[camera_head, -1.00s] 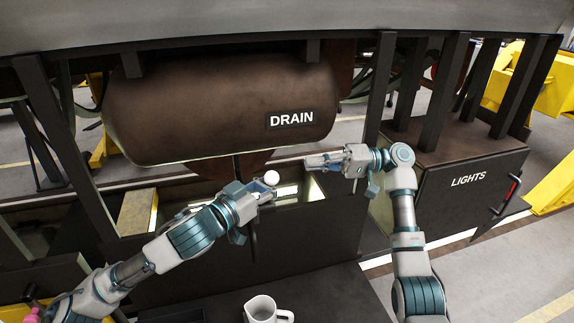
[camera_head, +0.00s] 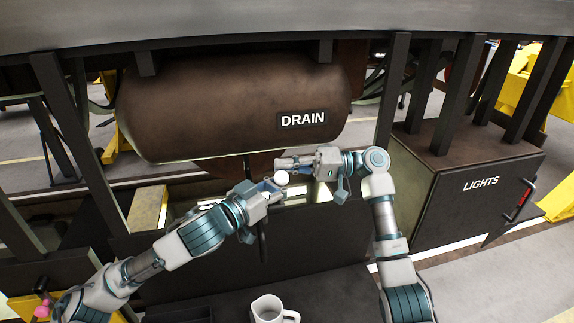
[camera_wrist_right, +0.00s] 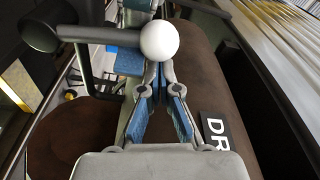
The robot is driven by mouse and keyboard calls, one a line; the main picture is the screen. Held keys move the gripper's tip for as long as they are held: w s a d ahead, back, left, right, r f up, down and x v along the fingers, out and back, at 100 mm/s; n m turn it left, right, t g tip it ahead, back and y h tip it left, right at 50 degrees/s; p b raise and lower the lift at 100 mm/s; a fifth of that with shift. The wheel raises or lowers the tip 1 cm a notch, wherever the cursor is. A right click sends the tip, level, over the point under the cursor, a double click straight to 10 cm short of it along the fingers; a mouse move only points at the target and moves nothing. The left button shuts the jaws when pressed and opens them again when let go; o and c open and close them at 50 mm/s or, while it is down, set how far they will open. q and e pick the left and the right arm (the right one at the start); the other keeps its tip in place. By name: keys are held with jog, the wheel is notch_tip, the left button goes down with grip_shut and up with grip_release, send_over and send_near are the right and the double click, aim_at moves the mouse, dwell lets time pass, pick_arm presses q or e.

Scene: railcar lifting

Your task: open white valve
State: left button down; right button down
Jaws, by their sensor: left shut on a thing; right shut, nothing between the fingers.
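The white valve shows as a white ball knob (camera_head: 281,178) below the brown DRAIN tank. In the right wrist view the white knob (camera_wrist_right: 160,40) sits at the end of a dark bar. My left gripper (camera_head: 270,186) is shut on the valve beside the knob; its exact hold on the bar is partly hidden. My right gripper (camera_head: 280,163) is shut and empty, just above the knob in the head view. In the right wrist view its blue fingertips (camera_wrist_right: 160,75) are together just below the knob; whether they touch it I cannot tell.
The brown tank (camera_head: 235,105) hangs above and behind the grippers. A white mug (camera_head: 267,309) stands on the dark surface in front. Dark vertical posts flank the tank.

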pick_arm(q)
jog(key=shift+a, duration=0.15)
pick_arm(e)
jog(key=shift+s+d+f+n, duration=0.1)
jog(key=shift+s+d+n, duration=0.1)
jog(key=shift+s+n, duration=0.35)
jog(key=shift+s, duration=0.15)
pick_arm(q)
jog(key=c, duration=1.2)
grip_release()
jog(key=shift+r, duration=0.1)
jog(key=shift+w+a, duration=0.1)
pick_arm(e)
jog(key=shift+a, duration=0.2)
jog(key=shift+d, duration=0.1)
pick_arm(q)
jog(key=shift+s, duration=0.2)
